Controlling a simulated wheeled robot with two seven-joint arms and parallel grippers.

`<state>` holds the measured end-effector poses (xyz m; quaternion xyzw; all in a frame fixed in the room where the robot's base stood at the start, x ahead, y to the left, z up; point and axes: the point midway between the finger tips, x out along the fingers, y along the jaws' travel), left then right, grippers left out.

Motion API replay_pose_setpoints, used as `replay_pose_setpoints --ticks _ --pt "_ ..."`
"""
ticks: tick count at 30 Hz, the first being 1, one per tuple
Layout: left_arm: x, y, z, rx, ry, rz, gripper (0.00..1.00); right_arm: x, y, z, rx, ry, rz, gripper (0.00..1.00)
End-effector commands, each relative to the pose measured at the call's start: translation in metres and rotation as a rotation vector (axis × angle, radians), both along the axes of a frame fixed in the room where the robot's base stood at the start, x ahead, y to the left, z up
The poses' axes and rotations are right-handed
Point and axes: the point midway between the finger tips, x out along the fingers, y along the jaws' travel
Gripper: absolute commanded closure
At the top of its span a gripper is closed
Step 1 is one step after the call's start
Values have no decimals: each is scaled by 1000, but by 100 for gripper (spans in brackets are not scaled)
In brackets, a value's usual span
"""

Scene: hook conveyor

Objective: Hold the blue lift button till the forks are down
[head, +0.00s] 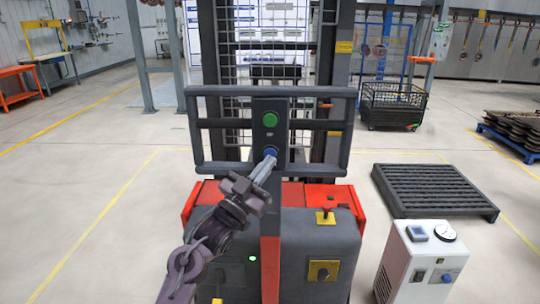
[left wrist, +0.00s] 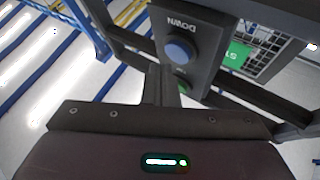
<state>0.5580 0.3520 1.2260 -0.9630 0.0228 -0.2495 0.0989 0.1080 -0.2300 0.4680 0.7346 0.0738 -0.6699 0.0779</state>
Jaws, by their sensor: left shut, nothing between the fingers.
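The blue button (head: 269,152) sits on the dark upright panel of the lift truck (head: 335,235), below a green button (head: 270,119). In the left wrist view the blue button (left wrist: 180,50) is beside an upside-down "DOWN" label, and the green button (left wrist: 183,87) is partly hidden. My left gripper (head: 268,162) is shut and empty, with its fingertips at the lower edge of the blue button. In the left wrist view the fingers (left wrist: 160,88) point towards the panel just beside the button. I cannot tell whether they press it. The forks are hidden behind the truck. My right gripper is out of view.
Dark rails (head: 320,92) frame the panel on both sides. A dark slatted pallet (head: 435,190) lies on the floor to the right. A white control box (head: 415,265) with a gauge stands in front of it. A mesh cart (head: 395,105) stands farther back. Floor at left is clear.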

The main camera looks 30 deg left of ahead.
Motion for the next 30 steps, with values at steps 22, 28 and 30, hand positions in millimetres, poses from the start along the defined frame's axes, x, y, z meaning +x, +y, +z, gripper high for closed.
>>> replay_pose_setpoints --ticks 22,28,30 --pt "7 4 0 -1 0 0 100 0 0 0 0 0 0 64" --pt "7 4 0 0 0 0 100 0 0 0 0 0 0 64" --pt "7 4 0 0 0 0 100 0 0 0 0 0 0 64"
